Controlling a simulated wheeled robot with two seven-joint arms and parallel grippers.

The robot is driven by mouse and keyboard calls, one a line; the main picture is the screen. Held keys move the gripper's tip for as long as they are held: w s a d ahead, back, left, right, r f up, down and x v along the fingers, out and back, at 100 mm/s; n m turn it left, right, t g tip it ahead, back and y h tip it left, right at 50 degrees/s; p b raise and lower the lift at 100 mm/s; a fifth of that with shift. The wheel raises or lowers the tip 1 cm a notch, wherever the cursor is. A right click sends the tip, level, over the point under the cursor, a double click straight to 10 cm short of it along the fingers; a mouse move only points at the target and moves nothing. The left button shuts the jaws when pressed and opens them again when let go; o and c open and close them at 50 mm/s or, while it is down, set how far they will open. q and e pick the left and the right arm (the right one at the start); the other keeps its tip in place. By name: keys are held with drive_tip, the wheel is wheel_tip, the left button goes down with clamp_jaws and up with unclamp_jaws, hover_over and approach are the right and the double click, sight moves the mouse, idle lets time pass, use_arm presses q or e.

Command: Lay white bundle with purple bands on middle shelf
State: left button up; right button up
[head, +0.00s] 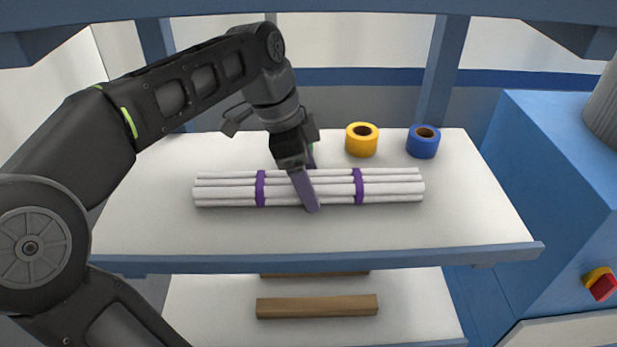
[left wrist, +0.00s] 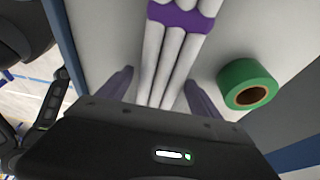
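The white bundle with two purple bands (head: 225,189) lies lengthwise on the middle shelf (head: 450,228), between an upper beam and a lower shelf. My left gripper (head: 311,188) is over the bundle's middle, one finger on its front side and the other behind. In the left wrist view, the fingers (left wrist: 159,88) stand apart on either side of the white pipes (left wrist: 166,60), with small gaps visible. The left gripper is open. One purple band (left wrist: 182,18) shows at the top of that view. My right gripper is not in view.
A yellow tape roll (head: 362,145) and a blue tape roll (head: 423,148) stand behind the bundle. A green roll (left wrist: 250,84) is mostly hidden behind my gripper in the head view. The lower shelf holds brown bars (head: 317,306). Upper beam (head: 350,11) overhead; blue cabinet (head: 545,180) right.

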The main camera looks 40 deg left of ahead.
sight(239, 180)
use_arm(q)
drive_tip(key=shift+r, duration=0.1)
drive_tip(key=shift+r, duration=0.25)
drive_tip(key=s+a+p, duration=0.1)
drive_tip(key=s+a, duration=0.1)
drive_tip(key=a, duration=0.1)
drive_tip(key=s+a+p, duration=0.1)
drive_tip(key=s+a, duration=0.1)
drive_tip(key=a, duration=0.1)
drive_tip(key=s+a+r+p, duration=0.1)
drive_tip(key=s+a, duration=0.2)
drive_tip(key=shift+p, duration=0.35)
drive_tip(key=shift+s+a+f, duration=0.15)
drive_tip(key=shift+s+a, duration=0.1)
drive_tip(key=shift+a, duration=0.2)
